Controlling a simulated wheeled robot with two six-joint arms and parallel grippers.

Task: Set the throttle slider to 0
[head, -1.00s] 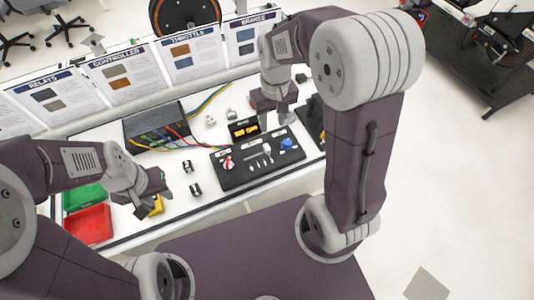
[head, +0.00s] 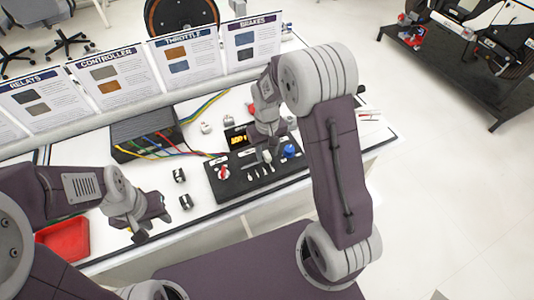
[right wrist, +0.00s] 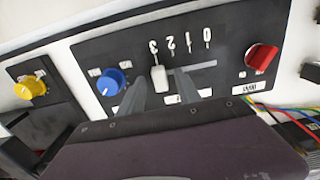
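The throttle slider (right wrist: 158,78) is a white handle in a slot on a black panel (right wrist: 110,48), seen in the right wrist view. Its handle stands by the 3 end of the printed scale; 2, 1 and 0 run to the right. My right gripper (right wrist: 161,84) is open, with one finger on each side of the handle; contact cannot be told. In the head view my right gripper (head: 267,152) is over the panel (head: 232,187) and hides part of it. My left gripper (head: 152,224) is open and empty over the table's left part.
A blue knob (right wrist: 110,82) and a red knob (right wrist: 262,57) flank the slider; a yellow knob (right wrist: 30,88) is on a separate plate.

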